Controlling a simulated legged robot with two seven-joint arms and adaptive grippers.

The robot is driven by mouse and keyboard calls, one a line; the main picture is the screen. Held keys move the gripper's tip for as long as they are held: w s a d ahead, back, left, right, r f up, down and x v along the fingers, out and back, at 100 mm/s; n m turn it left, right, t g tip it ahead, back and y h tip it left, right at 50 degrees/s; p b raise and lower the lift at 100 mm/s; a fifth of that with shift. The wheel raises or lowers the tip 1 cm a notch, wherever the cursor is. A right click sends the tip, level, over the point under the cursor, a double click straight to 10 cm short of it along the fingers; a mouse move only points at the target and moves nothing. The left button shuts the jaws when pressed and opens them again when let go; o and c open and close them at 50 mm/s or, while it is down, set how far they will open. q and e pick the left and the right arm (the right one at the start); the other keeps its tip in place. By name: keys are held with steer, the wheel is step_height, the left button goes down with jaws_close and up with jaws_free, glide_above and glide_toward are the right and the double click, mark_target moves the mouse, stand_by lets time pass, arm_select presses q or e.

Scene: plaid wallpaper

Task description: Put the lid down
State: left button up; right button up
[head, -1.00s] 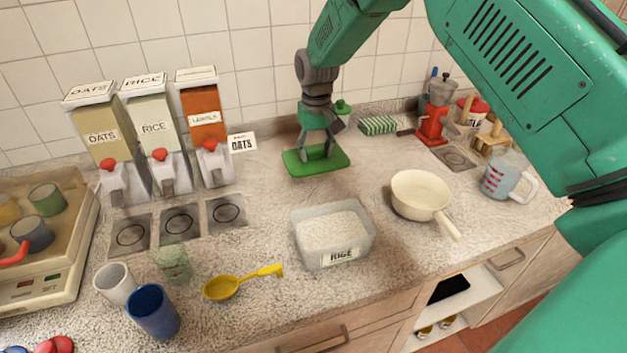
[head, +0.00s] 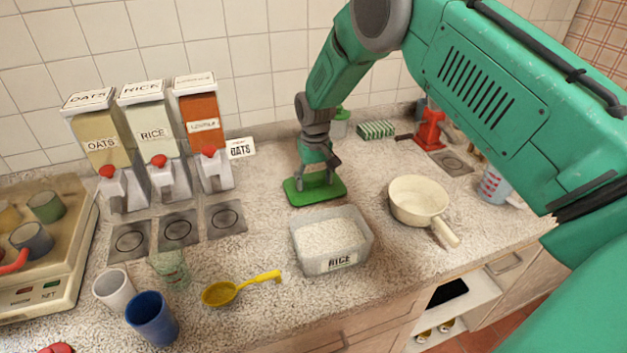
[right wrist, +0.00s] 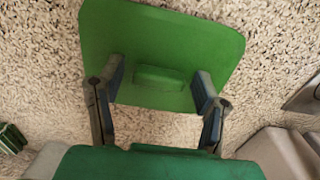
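The lid (head: 300,193) is a flat green rectangle that appears to lie on the counter behind the rice container (head: 331,257). In the right wrist view the lid (right wrist: 160,40) shows a raised bar handle (right wrist: 160,78). My right gripper (head: 317,178) points down over the lid. Its two fingers (right wrist: 160,84) stand either side of the handle, with a narrow gap on each side, so it looks open. The rice container is clear plastic, uncovered and filled with white grains. My left gripper is not in view.
A cream pan (head: 417,199) stands right of the rice container. A yellow scoop (head: 222,292), a blue cup (head: 152,318) and a white cup (head: 113,288) are at the front left. Dispensers (head: 155,135) stand behind. Clear counter lies left of the lid.

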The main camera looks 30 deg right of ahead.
mark_target(315, 180)
steer(key=shift+d+f, duration=0.1)
steer(key=shift+r, duration=0.4)
step_height(315, 180, up, 12)
steer(key=b, duration=0.1)
steer(key=shift+f, duration=0.25)
stand_by(0.4)
